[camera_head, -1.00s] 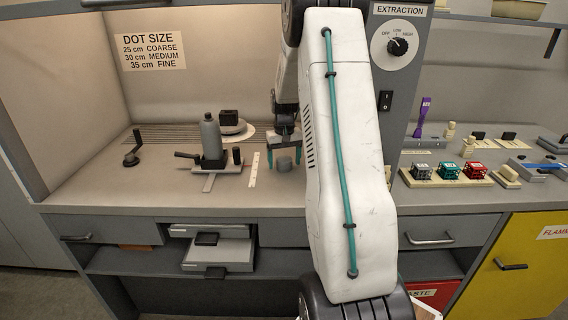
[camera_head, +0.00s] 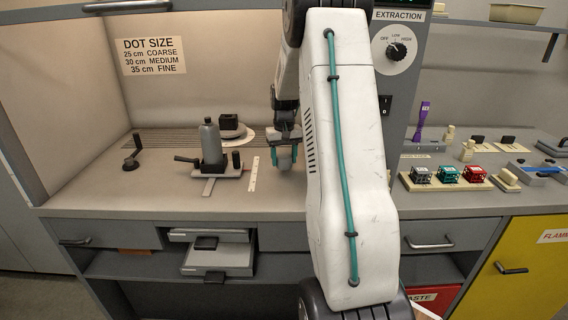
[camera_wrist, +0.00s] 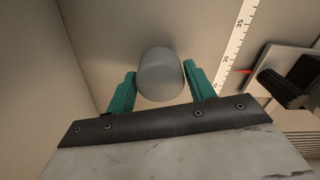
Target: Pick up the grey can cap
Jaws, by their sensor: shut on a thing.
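The grey can cap (camera_wrist: 160,74) is a short, smooth grey cylinder. In the wrist view it sits between the two teal fingers of my gripper (camera_wrist: 160,84). My gripper is shut on it. In the head view the cap (camera_head: 284,163) shows small beneath my gripper (camera_head: 284,158), just left of my white arm, over the hood's worktop. I cannot tell from these views whether the cap touches the worktop.
A grey spray can (camera_head: 210,140) stands on a stand left of my gripper. A white ruler strip (camera_wrist: 234,42) lies between them. A round base with a dark block (camera_head: 229,118) is behind the can.

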